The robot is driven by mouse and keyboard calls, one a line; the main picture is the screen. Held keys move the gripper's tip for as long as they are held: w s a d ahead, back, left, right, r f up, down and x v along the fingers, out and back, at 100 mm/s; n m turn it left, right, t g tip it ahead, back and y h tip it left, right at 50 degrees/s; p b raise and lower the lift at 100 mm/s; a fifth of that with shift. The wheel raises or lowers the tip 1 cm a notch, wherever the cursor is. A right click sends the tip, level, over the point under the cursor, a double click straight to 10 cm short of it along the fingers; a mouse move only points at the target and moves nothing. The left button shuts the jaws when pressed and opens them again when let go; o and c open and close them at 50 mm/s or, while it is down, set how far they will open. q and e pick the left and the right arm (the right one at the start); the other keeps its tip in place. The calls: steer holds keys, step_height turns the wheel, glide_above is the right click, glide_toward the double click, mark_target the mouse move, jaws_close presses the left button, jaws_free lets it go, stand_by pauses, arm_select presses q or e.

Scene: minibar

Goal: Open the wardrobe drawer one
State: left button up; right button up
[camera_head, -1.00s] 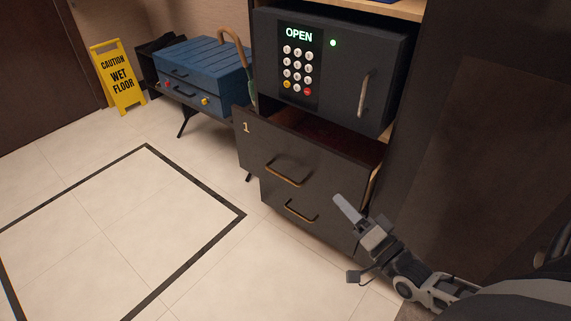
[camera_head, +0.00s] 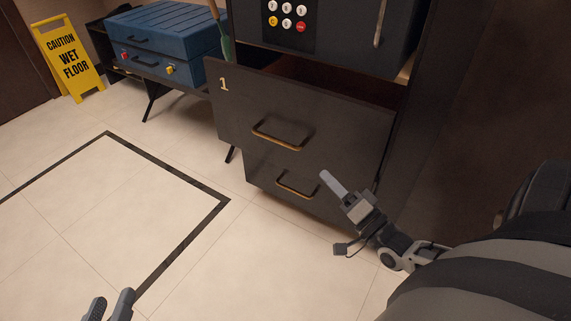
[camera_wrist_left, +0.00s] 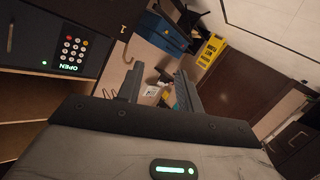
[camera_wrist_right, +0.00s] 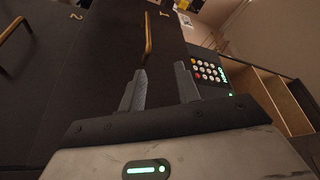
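The dark wardrobe drawer one (camera_head: 340,118), marked with a gold 1, stands pulled partway out, and its reddish interior shows behind the front. Its gold bar handle (camera_head: 278,137) also shows in the right wrist view (camera_wrist_right: 148,38). My right gripper (camera_head: 330,182) is below and right of that handle, apart from it. Its fingers (camera_wrist_right: 160,82) are spread and empty in the right wrist view. My left gripper (camera_head: 110,303) is at the bottom left over the floor, away from the drawer. Its fingers (camera_wrist_left: 157,85) are spread with nothing between them.
A lower drawer (camera_head: 340,190) with its own handle (camera_head: 297,185) sits under drawer one. A safe with a keypad (camera_head: 345,35) is above it. A blue case (camera_head: 165,35) on a stand and a yellow wet-floor sign (camera_head: 68,58) are at the left. The tiled floor in front is clear.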

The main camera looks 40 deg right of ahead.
mark_target(287, 145)
steer(key=b+x, duration=0.1)
steer(key=x, duration=0.3)
steer(key=f+b+x, duration=0.1)
steer(key=b+x, duration=0.1)
steer(key=x, duration=0.3)
steer(key=f+b+x, duration=0.1)
steer(key=b+x, duration=0.1)
steer(key=x, duration=0.3)
steer(key=shift+w+a+f, duration=0.1)
steer(key=shift+w+f, duration=0.1)
steer(key=shift+f, duration=0.05)
steer(key=shift+w+r, duration=0.15)
steer(key=shift+w, duration=0.45)
arm_select(q)
steer(key=shift+w+d+r+n+t+h, duration=0.1)
steer(key=shift+d+r+n+t+h, duration=0.15)
steer(key=shift+d+t+h, duration=0.25)
steer(key=shift+w+d+r+n+t+h, duration=0.1)
steer(key=shift+d+r+n+t+h, duration=0.15)
steer(key=shift+h, duration=0.35)
arm_select(e)
steer(key=shift+w, duration=0.15)
steer(key=shift+c, duration=0.3)
jaws_close()
